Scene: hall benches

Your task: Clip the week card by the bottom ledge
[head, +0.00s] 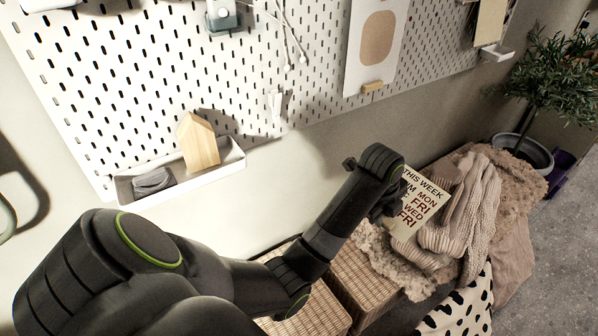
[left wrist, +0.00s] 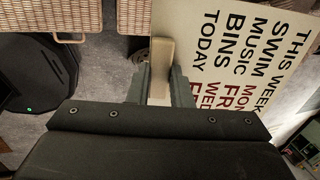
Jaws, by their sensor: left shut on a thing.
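The week card (head: 419,203), cream with black and red lettering, is held tilted in front of the knitted blankets in the head view. In the left wrist view the card (left wrist: 255,50) fills the upper right, its text turned sideways. My left gripper (left wrist: 160,88) is shut on a pale wood-coloured piece (left wrist: 161,58) at the card's edge; how the two join is hard to tell. In the head view the fingers are mostly hidden by the wrist. The white ledge (head: 212,171) hangs at the pegboard's lower left. A small pale clip (head: 275,103) hangs right of it. My right gripper is not seen.
The ledge holds a wooden house shape (head: 198,142) and a grey roll (head: 152,183). Another card (head: 377,45) hangs on the pegboard (head: 310,85). Wicker baskets (head: 362,285) and blankets (head: 460,205) lie below, with a potted plant (head: 545,90) at right. The wall below the clip is clear.

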